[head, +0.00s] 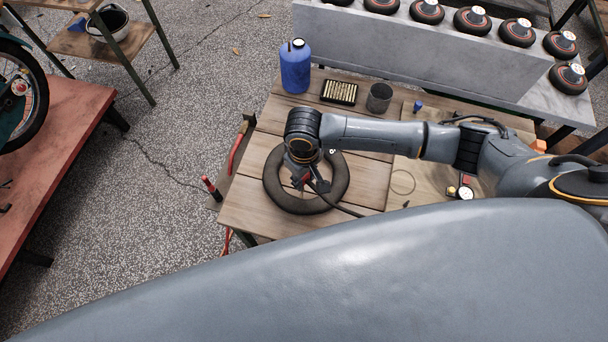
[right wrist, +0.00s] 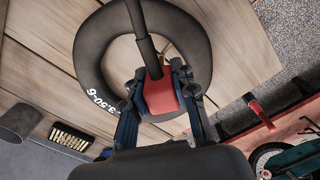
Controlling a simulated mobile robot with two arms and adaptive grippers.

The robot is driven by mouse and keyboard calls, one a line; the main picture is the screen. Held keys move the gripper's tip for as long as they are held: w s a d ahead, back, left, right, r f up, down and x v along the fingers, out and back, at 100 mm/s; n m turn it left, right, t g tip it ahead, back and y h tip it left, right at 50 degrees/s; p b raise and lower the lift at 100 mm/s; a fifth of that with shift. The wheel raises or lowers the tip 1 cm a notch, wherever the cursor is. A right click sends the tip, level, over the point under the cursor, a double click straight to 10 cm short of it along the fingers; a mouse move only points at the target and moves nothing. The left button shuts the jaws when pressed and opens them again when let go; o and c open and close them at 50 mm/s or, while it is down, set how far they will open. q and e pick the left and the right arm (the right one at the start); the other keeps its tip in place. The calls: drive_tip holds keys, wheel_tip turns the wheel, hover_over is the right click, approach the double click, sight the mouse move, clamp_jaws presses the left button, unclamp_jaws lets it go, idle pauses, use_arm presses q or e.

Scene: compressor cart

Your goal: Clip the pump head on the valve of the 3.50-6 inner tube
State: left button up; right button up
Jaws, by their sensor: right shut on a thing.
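The black inner tube (head: 272,181) lies flat on the wooden table. In the right wrist view the inner tube (right wrist: 90,60) shows the white lettering 3.50-6. My right gripper (head: 305,184) is over the ring's middle, shut on the red pump head (right wrist: 160,95). The pump head also shows as a small red patch in the head view (head: 306,178). A black hose (right wrist: 147,50) runs from it across the ring. I cannot make out the valve, so I cannot tell whether the pump head touches it. My left gripper is not in view.
A gauge (head: 465,193) is at the right. A grey bench (head: 400,47) with several wheels stands behind. Red-handled tools (head: 237,150) hang at the left edge.

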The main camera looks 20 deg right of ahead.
drive_tip(key=shift+p, duration=0.55)
drive_tip(key=shift+f+b, duration=0.5)
drive_tip(key=shift+f, duration=0.65)
drive_tip(key=o, duration=1.1)
wheel_tip(320, 180, up, 12)
drive_tip(key=shift+r, duration=0.1)
drive_tip(key=shift+s, duration=0.1)
idle(0.5)
